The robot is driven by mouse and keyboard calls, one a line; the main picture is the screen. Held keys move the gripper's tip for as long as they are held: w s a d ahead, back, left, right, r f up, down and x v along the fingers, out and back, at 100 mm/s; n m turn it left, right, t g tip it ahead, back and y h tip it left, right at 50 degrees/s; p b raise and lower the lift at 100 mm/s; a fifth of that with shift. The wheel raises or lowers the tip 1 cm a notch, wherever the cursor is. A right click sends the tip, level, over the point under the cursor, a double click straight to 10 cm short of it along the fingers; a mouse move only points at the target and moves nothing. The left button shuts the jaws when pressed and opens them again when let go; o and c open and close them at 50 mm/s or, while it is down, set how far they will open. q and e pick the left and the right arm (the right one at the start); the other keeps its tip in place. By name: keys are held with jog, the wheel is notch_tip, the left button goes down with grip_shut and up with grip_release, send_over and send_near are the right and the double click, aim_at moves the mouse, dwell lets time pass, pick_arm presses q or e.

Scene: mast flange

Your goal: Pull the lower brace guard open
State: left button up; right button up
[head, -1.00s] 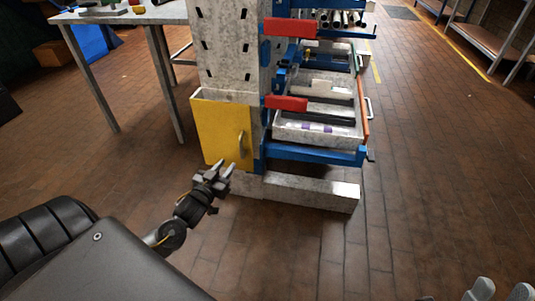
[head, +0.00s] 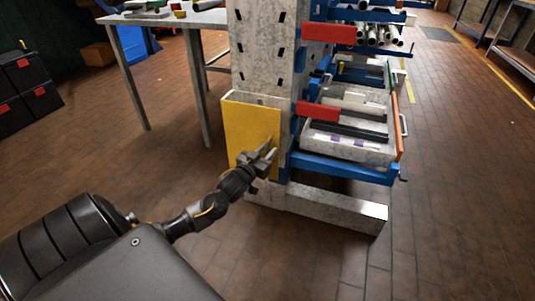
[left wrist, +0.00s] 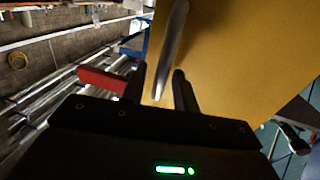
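The lower brace guard is a yellow panel (head: 248,130) low on the front of the grey upright; it looks closed. It also fills the upper right of the left wrist view (left wrist: 240,45). Its metal bar handle (left wrist: 173,42) points down between the two dark fingers of my left gripper (left wrist: 161,88). The fingers are apart, with a gap visible beside the handle. In the head view my left gripper (head: 270,151) is in front of the panel's right part and largely hides the handle. My right gripper is out of view.
A grey rack upright (head: 262,60) carries blue arms with red end pieces (head: 316,110) and a loaded tray (head: 345,145) to the right. A grey base beam (head: 335,210) runs along the floor. A workbench (head: 165,18) stands behind left. The brick floor in front is clear.

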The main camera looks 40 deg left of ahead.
pick_arm(q)
jog(key=shift+w, duration=0.35)
grip_shut()
jog(key=shift+s, duration=0.1)
